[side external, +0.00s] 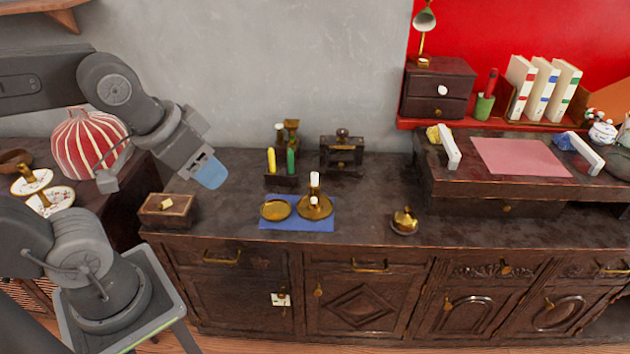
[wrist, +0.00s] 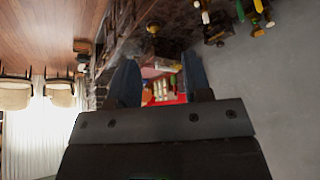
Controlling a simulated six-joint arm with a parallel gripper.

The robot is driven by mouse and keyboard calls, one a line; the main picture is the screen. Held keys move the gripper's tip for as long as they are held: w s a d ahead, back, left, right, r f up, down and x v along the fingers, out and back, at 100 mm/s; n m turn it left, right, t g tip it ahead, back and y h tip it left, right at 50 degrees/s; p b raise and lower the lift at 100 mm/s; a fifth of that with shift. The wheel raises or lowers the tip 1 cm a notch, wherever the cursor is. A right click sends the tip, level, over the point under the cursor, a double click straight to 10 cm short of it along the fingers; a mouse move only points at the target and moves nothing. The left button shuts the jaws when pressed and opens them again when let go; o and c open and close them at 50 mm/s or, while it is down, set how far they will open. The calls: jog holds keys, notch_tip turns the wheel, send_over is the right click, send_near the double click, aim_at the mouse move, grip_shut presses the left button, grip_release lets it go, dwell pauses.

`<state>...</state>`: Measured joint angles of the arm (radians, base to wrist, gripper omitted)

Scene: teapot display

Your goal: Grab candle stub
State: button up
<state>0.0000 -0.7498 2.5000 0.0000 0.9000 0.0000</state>
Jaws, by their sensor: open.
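A short white candle stub (side external: 314,180) stands upright in a brass candle holder (side external: 315,208). The holder stands on a blue cloth (side external: 285,225) on the dark wooden cabinet top. My gripper (side external: 210,178) is in the air to the left of the candle and above the cabinet, with blue fingers angled downward. In the wrist view my gripper (wrist: 162,78) has its two fingers apart with nothing between them. It is well clear of the candle stub.
A round brass dish (side external: 276,210) sits beside the holder. Behind it, a dark rack (side external: 281,181) holds a yellow candle (side external: 271,161) and a green candle (side external: 291,161). A wooden box (side external: 168,211) lies at left, a brass pot (side external: 404,222) at right. The cabinet top between has free room.

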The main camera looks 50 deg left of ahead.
jog(key=shift+o, duration=0.6)
